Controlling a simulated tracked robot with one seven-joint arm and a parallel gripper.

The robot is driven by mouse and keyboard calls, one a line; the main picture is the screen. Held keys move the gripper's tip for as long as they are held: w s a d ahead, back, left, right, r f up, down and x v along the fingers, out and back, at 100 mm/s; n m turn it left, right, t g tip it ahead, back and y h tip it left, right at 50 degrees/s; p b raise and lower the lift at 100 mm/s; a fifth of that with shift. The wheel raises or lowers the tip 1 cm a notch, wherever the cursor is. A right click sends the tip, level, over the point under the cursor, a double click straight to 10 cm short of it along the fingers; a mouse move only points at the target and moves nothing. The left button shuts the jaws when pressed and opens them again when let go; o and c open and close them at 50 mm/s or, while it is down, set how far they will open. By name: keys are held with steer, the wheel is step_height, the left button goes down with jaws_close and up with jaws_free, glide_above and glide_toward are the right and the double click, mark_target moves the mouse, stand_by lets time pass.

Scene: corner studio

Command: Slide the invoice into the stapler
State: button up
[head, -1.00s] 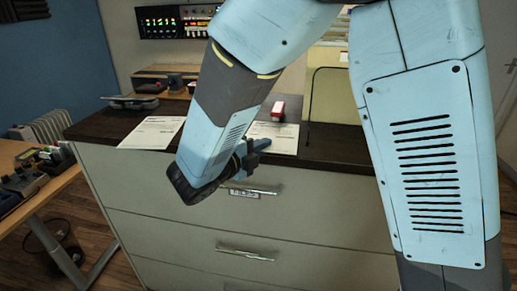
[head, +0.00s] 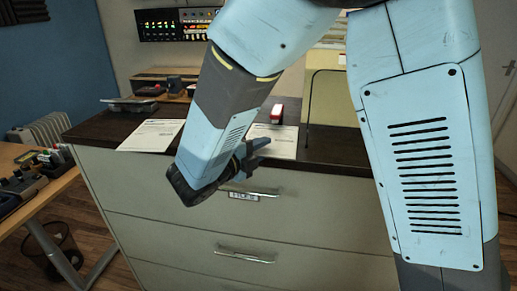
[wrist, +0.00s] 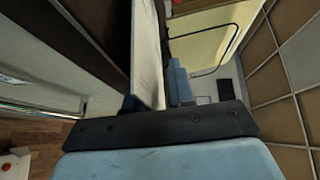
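A white printed sheet (head: 284,140) lies on the dark cabinet top at its front edge. A second printed sheet (head: 150,136) lies further left; I cannot read which is the invoice. A small red-and-white object (head: 277,114), which looks like the stapler, stands behind the right sheet. My gripper (head: 253,154) is at the front edge by the right sheet, partly hidden by my arm. In the wrist view my gripper (wrist: 153,92) has its blue fingers apart, with the pale sheet (wrist: 147,50) seen edge-on between them. I see no clear grip on it.
The drawer cabinet (head: 150,190) has its front close below my gripper, with protruding handles (head: 247,191). A beige upright holder (head: 332,95) stands at the right behind my arm. Dark devices (head: 135,104) sit at the back left. A wooden desk (head: 45,205) is at the left.

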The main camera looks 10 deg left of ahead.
steer(key=shift+s+f, duration=0.1)
steer(key=shift+s, duration=0.05)
steer(key=v, duration=1.3)
steer(key=shift+s+a, duration=0.2)
steer(key=shift+a, duration=0.05)
